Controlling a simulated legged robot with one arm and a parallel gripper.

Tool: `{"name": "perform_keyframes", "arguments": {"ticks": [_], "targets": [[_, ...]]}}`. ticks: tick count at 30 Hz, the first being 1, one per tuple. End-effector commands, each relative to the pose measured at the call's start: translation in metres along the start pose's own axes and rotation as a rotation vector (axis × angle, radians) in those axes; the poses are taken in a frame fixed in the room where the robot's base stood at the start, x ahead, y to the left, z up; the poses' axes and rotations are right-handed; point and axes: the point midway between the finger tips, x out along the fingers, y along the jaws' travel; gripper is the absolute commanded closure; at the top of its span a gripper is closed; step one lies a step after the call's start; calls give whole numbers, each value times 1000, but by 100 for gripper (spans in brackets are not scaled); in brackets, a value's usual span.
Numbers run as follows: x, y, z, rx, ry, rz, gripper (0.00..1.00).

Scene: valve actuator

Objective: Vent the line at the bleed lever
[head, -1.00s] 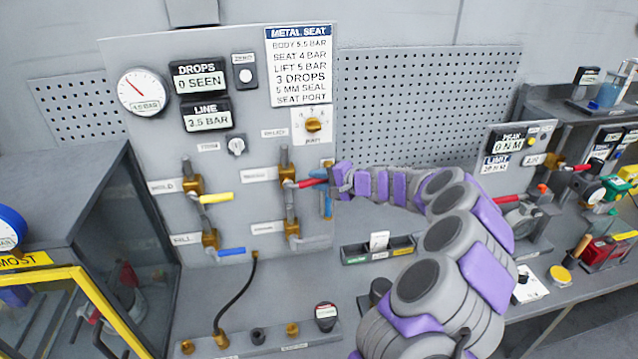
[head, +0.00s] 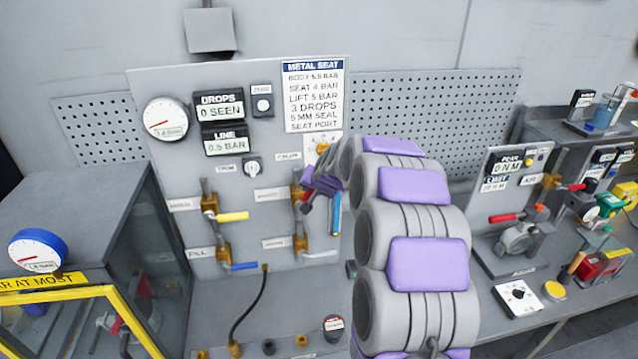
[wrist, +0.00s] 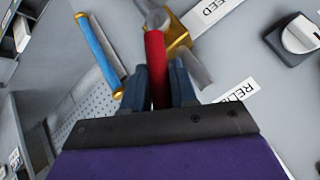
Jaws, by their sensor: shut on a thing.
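The red bleed lever (wrist: 156,68) sits on a brass valve (wrist: 178,38), beside a label partly reading "EED". My gripper (wrist: 157,88) is shut on the lever, with a dark finger on each side. In the head view my gripper (head: 318,184) is at the upper right valve of the panel, and the lever (head: 306,206) now hangs steeply below the valve. My arm hides part of this corner. The line display (head: 227,143) reads 0.5 BAR and the drops display (head: 219,106) reads 0 SEEN.
A yellow lever (head: 233,216) and a blue lever (head: 244,266) stick out from valves on the panel's left. A blue rod (head: 335,213) stands just right of my gripper. A black hose (head: 252,307) runs down to the bench. Other devices stand at right.

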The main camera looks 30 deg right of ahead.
Motion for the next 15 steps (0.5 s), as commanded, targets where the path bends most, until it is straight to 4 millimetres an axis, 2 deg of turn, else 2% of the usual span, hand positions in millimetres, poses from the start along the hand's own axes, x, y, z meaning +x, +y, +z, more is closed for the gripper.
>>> {"name": "perform_keyframes", "arguments": {"ticks": [15], "targets": [[0,-17,7,-185,58,188,100]]}}
